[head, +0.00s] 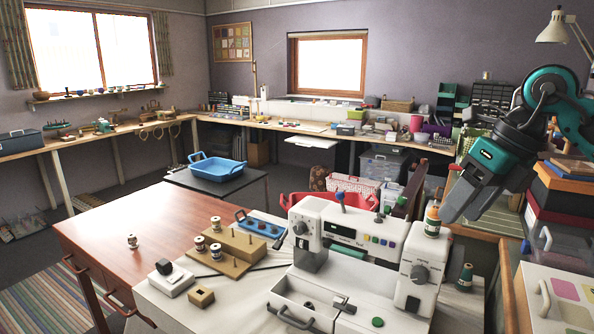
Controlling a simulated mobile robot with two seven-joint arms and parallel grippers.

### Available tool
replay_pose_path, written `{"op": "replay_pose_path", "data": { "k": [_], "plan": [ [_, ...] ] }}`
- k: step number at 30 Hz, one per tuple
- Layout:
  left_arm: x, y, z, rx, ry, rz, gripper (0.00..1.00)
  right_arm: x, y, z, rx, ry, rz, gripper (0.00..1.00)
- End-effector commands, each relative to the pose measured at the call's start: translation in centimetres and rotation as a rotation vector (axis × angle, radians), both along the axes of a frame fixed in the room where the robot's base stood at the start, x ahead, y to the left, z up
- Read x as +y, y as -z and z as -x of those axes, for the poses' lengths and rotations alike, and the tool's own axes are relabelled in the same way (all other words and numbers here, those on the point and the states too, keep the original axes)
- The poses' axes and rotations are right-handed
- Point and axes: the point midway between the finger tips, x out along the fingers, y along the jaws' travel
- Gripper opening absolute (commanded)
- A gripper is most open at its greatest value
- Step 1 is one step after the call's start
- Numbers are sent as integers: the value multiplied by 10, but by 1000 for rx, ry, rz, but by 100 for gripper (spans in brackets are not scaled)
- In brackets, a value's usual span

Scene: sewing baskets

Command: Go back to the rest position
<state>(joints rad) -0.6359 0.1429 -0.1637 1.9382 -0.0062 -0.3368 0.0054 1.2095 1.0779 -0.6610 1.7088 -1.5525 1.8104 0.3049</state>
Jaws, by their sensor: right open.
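My right gripper (462,212) comes in from the upper right on a teal and dark grey arm. Its grey fingers point down and left, apart and with nothing seen between them. A small orange and white bottle or spool (433,221) stands upright on the right end of the white sewing machine (345,236), just left of the fingertips. I cannot tell whether they touch. My left gripper is not in view.
The sewing machine stands on a white-topped table with a wooden spool stand (223,250) and a blue block (260,224). A red-brown cabinet (140,230) is at left. A blue basket (217,169) sits on a dark table behind. Stacked boxes (565,205) crowd the right side.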

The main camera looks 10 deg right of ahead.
Motion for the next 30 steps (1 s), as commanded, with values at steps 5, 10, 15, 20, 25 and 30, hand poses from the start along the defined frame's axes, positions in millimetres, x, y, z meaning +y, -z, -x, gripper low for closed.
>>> {"op": "replay_pose_path", "data": {
  "k": [5, 10, 15, 20, 25, 30],
  "plan": [
    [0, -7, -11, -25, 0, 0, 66, 93, 47, -3, 37, -167, -330, 59],
    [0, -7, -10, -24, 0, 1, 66, 182, 71, 11, 93, -212, -779, 59],
    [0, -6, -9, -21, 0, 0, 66, 232, 75, 19, 172, -67, -1251, 59],
    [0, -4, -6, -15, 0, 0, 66, 240, 90, 11, 257, 247, -1640, 59],
    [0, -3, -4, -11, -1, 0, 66, 217, 143, 1, 358, 752, -1930, 59],
    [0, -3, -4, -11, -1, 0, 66, 182, 240, 19, 473, 1391, -2032, 59]
  ]
}}
